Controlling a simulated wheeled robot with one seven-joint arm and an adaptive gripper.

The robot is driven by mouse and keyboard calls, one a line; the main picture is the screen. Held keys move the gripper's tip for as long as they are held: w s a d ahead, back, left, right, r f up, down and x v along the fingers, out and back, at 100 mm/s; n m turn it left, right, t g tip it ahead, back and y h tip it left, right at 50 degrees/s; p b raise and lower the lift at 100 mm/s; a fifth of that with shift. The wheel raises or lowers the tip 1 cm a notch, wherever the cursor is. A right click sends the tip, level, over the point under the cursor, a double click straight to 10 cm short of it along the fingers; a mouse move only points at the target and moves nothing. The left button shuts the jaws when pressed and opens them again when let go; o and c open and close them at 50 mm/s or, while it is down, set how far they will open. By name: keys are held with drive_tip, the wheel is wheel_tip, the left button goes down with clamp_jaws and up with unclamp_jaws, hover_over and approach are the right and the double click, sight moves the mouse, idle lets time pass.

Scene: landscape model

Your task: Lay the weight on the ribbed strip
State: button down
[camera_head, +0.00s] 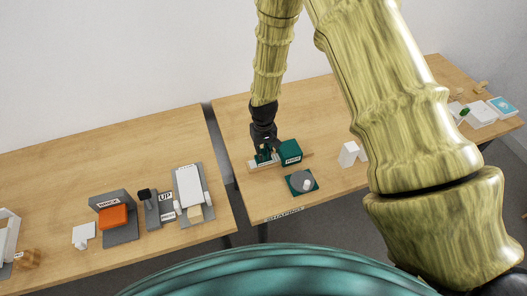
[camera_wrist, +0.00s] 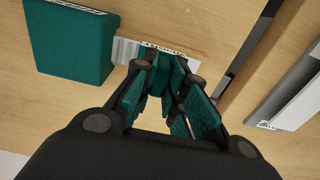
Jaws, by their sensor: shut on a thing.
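In the wrist view my gripper (camera_wrist: 165,78) is shut on a small dark green block, seemingly the weight (camera_wrist: 158,82), at the fingertips. The fingers hide much of it, and their pads are a similar green. The ribbed strip (camera_wrist: 124,51) shows beside and beyond the fingertips, with a lettered label. I cannot tell whether the weight touches the strip.
A larger green block (camera_wrist: 68,45) stands close to the strip; it also shows in the head view (camera_head: 290,151). White blocks (camera_head: 349,154) stand to the right. A gap separates the two tables.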

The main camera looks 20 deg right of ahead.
drive_tip(key=c, duration=1.4)
unclamp_jaws()
drive_tip(key=shift+o, duration=0.2)
drive_tip(key=shift+r, duration=0.1)
drive_tip(key=shift+r+p, duration=2.1)
drive_tip(key=shift+r, duration=1.3)
